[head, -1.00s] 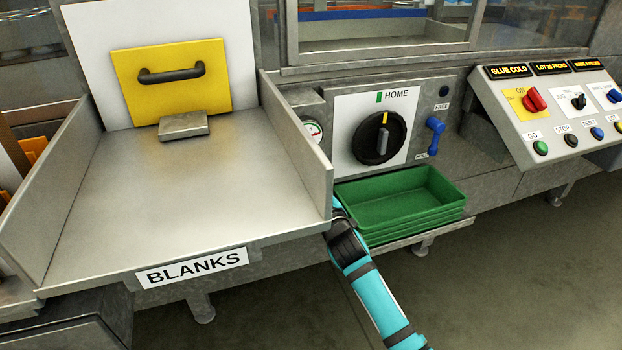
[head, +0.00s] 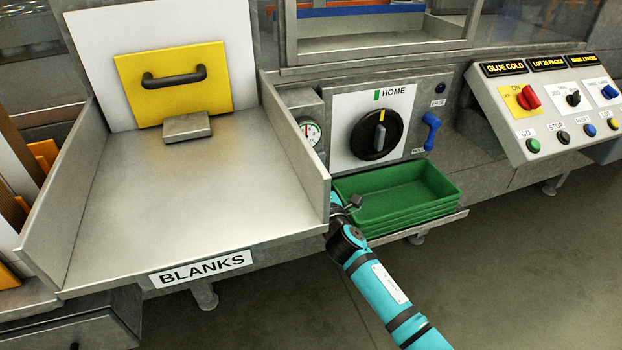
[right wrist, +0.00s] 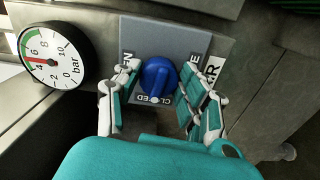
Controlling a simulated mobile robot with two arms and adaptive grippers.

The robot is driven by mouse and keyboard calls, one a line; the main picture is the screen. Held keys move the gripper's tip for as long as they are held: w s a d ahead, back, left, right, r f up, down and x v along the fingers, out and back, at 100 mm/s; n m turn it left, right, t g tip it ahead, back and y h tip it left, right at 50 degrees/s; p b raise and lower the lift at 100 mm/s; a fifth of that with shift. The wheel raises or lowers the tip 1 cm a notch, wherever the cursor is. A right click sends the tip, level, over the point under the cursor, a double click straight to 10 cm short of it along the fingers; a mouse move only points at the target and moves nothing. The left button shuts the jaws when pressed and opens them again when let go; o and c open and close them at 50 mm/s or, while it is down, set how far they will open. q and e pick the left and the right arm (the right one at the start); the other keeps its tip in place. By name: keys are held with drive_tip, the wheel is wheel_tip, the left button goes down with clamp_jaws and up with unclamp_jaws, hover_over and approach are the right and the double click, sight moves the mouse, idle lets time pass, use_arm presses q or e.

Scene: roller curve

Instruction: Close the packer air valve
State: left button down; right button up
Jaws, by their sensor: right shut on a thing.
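The air valve is a round blue knob (right wrist: 157,78) on a grey plate in the right wrist view. A white mark at its lower edge sits at the word CLOSED and covers part of it. My right gripper (right wrist: 158,88) is shut on the knob, with one finger on its left side and the others on its right. A pressure gauge (right wrist: 52,58) with a bar scale is left of the knob; it also shows in the head view (head: 311,133). In the head view the knob and my right gripper are hidden behind the blanks tray. My left gripper is not in view.
The metal blanks tray (head: 150,215) fills the left of the head view. Stacked green trays (head: 400,195) are right of my right arm. A black HOME dial (head: 376,134), a blue lever (head: 431,130) and a sloped control panel (head: 545,115) are farther right.

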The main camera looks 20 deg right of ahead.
drive_tip(key=shift+n, duration=0.8)
drive_tip(key=o, duration=1.2)
drive_tip(key=shift+c, duration=0.2)
drive_tip(key=s, duration=1.2)
drive_tip(key=shift+d, duration=0.15)
